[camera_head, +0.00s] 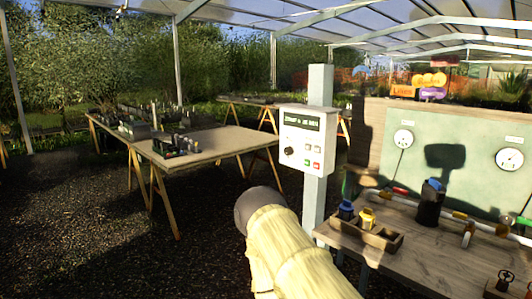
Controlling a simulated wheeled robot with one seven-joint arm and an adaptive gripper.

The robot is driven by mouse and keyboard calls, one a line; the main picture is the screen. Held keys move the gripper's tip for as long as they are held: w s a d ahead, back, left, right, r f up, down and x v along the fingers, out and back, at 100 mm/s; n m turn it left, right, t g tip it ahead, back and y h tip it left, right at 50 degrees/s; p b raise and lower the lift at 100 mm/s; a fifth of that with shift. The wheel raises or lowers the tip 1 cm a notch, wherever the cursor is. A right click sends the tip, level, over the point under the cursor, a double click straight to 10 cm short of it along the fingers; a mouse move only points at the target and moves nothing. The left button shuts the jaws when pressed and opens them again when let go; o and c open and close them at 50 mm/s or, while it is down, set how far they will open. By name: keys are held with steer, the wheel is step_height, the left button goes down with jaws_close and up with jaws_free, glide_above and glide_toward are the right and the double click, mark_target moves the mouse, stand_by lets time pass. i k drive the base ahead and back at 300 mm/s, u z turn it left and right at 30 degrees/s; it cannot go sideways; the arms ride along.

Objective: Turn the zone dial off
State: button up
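A white control box (307,139) is mounted on a pale upright post (318,88) near the middle of the view. A round black dial (289,151) sits on the left of its face; its pointer is too small to read. A dark display (302,121) with light green lettering is above it. Several small buttons, one green and one red, are to the dial's right. My pale yellow arm reaches up from the bottom, and its dark rounded end is below the box in the picture. My gripper does not show.
A wooden bench (450,255) at right holds a wooden tray (384,240) with blue and yellow parts, a black device (430,203) and pipes. A green panel (456,150) with gauges stands behind. A trestle table (205,147) is at left. Dark ground at left is open.

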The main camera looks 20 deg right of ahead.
mark_target(288, 151)
steer(key=z, duration=0.05)
steer(key=i, duration=1)
steer(key=z, duration=0.65)
